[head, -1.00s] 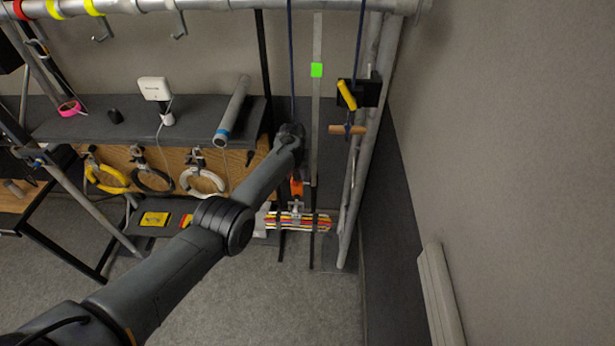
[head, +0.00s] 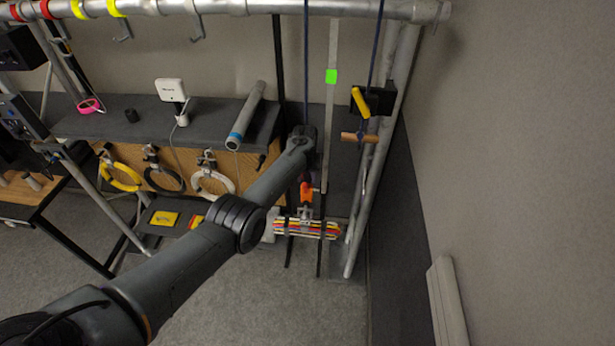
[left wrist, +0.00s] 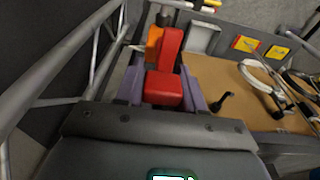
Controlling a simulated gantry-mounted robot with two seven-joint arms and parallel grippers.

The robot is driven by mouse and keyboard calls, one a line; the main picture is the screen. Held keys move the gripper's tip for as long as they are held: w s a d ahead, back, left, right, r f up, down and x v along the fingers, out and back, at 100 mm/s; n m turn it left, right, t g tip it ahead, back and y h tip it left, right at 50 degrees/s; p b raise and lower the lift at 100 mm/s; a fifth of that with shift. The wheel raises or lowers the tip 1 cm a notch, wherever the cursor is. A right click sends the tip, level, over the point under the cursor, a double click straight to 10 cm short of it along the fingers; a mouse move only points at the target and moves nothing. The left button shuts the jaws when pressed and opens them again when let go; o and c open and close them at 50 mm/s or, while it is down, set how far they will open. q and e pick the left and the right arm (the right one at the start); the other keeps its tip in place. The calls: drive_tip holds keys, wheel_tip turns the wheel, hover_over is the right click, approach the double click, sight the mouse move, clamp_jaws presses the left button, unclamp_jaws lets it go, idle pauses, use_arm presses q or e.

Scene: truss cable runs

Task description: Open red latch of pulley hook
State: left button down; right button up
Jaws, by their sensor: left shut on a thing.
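The orange pulley hook (head: 306,194) hangs low in front of the right end of the truss, just below the end of my left arm in the head view. A bundle of striped cables or rods (head: 308,230) lies below it. In the left wrist view the red latch (left wrist: 166,88) stands close in front of the camera, with the orange hook body (left wrist: 153,40) behind it. My left gripper (left wrist: 160,92) is shut on the red latch, with a purple-grey finger on each side. The latch is hidden in the head view. My right gripper is not in view.
A yellow-handled device (head: 360,102) hangs to the right by the truss posts. A shelf (head: 215,125) and cable coils (head: 213,180) are at left. The floor in front is clear.

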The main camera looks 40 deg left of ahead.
use_arm(q)
drive_tip(key=shift+f, duration=0.15)
drive_tip(key=c, duration=0.8)
unclamp_jaws()
drive_tip(key=shift+o, duration=0.2)
drive_tip(key=r, duration=0.7)
drive_tip(key=s+r+p, duration=0.1)
drive_tip(key=r, duration=0.3)
drive_tip(key=shift+d, duration=0.35)
drive_tip(key=shift+f, duration=0.1)
